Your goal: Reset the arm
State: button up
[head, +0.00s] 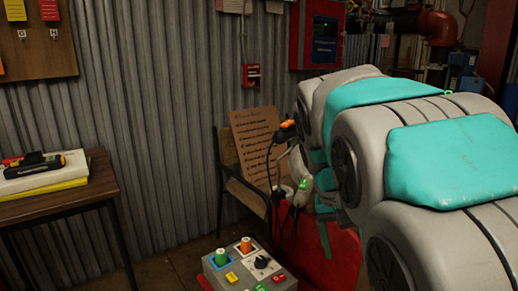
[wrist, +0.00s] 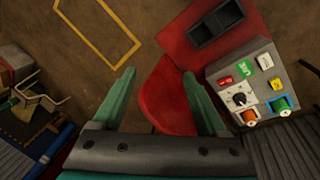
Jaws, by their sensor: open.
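My gripper (wrist: 159,73) shows in the wrist view with its two green fingers spread apart and nothing between them. Below it, out of contact as far as I can tell, is a red seat or panel (wrist: 168,98). My grey arm with teal pads fills the right side of the head view, bent and extended forward.
A grey control box (head: 228,277) with green and orange knobs stands low in front; it also shows in the wrist view (wrist: 262,60). A chair (head: 228,180) holding a cardboard sign (head: 254,140) stands by the corrugated wall. A wooden table (head: 98,185) is at left.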

jog(key=s+a+f+n+g+y+p, duration=0.1)
jog(key=s+f, duration=0.5)
jog(key=s, duration=0.6)
jog(key=s+a+f+n+g+y+p, duration=0.1)
jog(key=s+f, duration=0.5)
jog(key=s, duration=0.6)
jog(key=shift+y, duration=0.6)
jog(key=shift+a, duration=0.1)
jog(key=shift+c, duration=0.2)
